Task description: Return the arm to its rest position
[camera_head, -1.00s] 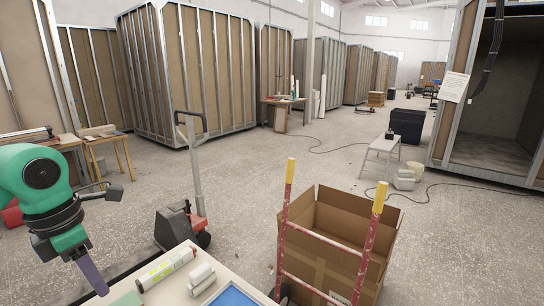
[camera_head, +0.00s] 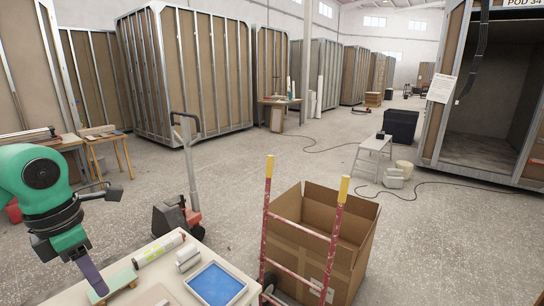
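My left arm is green and comes in from the left edge. Its dark gripper (camera_head: 88,276) points down over the near-left part of a worktable (camera_head: 218,262). A purple, elongated piece extends below the gripper's dark body. I cannot tell whether it is a finger or a held item, nor whether the gripper is open or shut. Its lower end overlaps a green pad with a brown edge (camera_head: 122,281) in the picture; contact is unclear. My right arm and gripper are not in view.
The worktable carries a white cartridge (camera_head: 158,250), a white roll (camera_head: 188,260) and a blue tray (camera_head: 216,285). A red hand truck (camera_head: 300,252) and an open cardboard box (camera_head: 345,255) stand right of it. A pallet jack (camera_head: 176,217) stands behind.

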